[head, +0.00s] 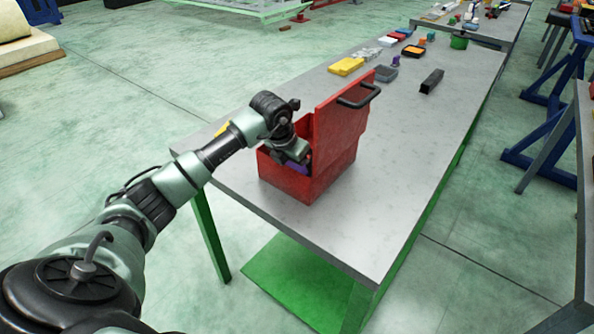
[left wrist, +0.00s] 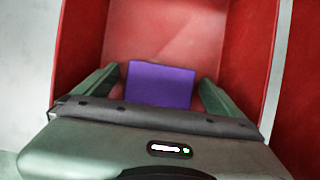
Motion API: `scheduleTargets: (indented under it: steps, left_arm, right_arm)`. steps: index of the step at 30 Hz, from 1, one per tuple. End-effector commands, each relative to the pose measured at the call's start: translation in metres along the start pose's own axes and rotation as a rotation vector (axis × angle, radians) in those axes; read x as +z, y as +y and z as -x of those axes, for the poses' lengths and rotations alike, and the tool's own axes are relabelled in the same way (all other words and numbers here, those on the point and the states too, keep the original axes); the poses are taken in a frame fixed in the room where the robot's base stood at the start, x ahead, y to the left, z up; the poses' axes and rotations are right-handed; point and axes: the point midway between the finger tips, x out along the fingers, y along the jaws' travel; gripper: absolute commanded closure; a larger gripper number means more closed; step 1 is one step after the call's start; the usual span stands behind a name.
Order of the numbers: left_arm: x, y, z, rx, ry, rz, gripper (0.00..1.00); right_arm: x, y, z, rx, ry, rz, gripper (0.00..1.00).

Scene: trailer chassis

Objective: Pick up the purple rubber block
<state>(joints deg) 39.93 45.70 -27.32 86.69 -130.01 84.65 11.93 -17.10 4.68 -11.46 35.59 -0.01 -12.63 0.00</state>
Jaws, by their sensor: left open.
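The purple rubber block (left wrist: 160,84) lies inside an open red toolbox (left wrist: 82,40), seen in the left wrist view. My left gripper (left wrist: 155,95) is open, with one finger on each side of the block and a gap visible at each side. In the head view the gripper (head: 294,156) reaches down into the red toolbox (head: 310,190), whose lid stands raised. There a sliver of purple (head: 302,168) shows beside the gripper, and the rest of the block is hidden. My right gripper is not in view.
The toolbox stands on a long grey table (head: 385,190). The raised lid (head: 343,118) with a black handle is just right of my gripper. Farther back are a yellow box (head: 346,66), a grey tray (head: 384,74), a black block (head: 432,80) and a small purple object (head: 396,61).

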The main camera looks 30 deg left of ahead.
Motion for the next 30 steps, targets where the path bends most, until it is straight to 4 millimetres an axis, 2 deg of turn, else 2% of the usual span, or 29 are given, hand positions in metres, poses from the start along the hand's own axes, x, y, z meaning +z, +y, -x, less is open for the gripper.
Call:
scheduleTargets:
  steps: [1, 6, 8, 9, 17, 22, 26, 30]
  left_arm:
    - [0.0, 0.0, 0.0, 0.0, 0.0, 0.0, 0.07]
    - [0.0, 0.0, 0.0, 0.0, 0.0, 0.0, 0.55]
    - [0.0, 0.0, 0.0, 0.0, 0.0, 0.0, 0.71]
    - [0.001, 0.0, 0.001, 0.0, -0.001, 0.0, 0.76]
    - [0.001, 0.0, 0.002, 0.0, -0.002, 0.0, 0.76]
    - [0.007, 0.0, 0.013, 0.001, -0.004, 0.0, 0.76]
    - [0.015, 0.001, 0.034, 0.002, -0.007, 0.0, 0.76]
    - [0.03, 0.001, 0.067, 0.002, -0.009, -0.001, 0.76]
  right_arm:
    - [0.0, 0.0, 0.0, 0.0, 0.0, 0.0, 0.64]
    - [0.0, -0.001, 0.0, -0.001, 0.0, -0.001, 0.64]
    - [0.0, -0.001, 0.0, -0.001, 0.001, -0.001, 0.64]
    - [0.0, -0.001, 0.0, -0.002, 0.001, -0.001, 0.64]
    - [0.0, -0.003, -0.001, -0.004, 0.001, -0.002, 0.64]
    - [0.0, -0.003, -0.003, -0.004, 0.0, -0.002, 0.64]
    - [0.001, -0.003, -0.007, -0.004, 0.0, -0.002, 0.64]
    - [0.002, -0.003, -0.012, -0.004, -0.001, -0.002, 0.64]
